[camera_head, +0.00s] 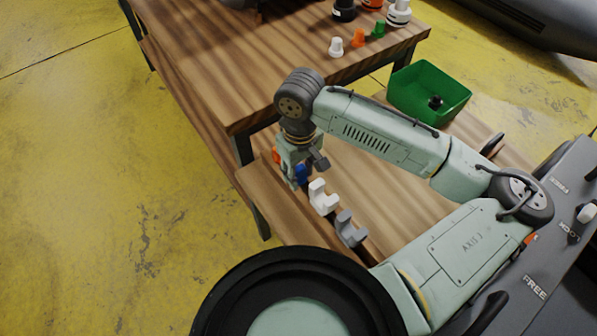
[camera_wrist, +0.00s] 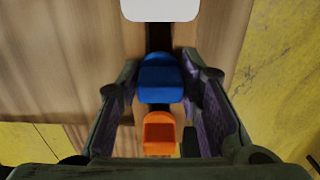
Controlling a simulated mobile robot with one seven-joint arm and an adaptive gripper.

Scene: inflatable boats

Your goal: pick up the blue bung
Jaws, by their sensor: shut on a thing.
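The blue bung (camera_wrist: 161,78) is between the two fingers of my gripper (camera_wrist: 161,72) in the wrist view, with a finger close against each side. My gripper is shut on it. In the head view my gripper (camera_head: 298,172) points down over the lower wooden shelf, and the blue bung (camera_head: 302,174) shows only partly beside the fingers. Its underside is hidden, so I cannot tell whether it touches the shelf.
An orange piece (camera_wrist: 159,133) is close on one side, a white hook-shaped piece (camera_head: 322,198) on the other, then a grey one (camera_head: 350,229). White (camera_head: 336,47), orange (camera_head: 358,39) and green (camera_head: 378,29) bungs stand on the upper table (camera_head: 225,70). A green bin (camera_head: 445,88) is at right.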

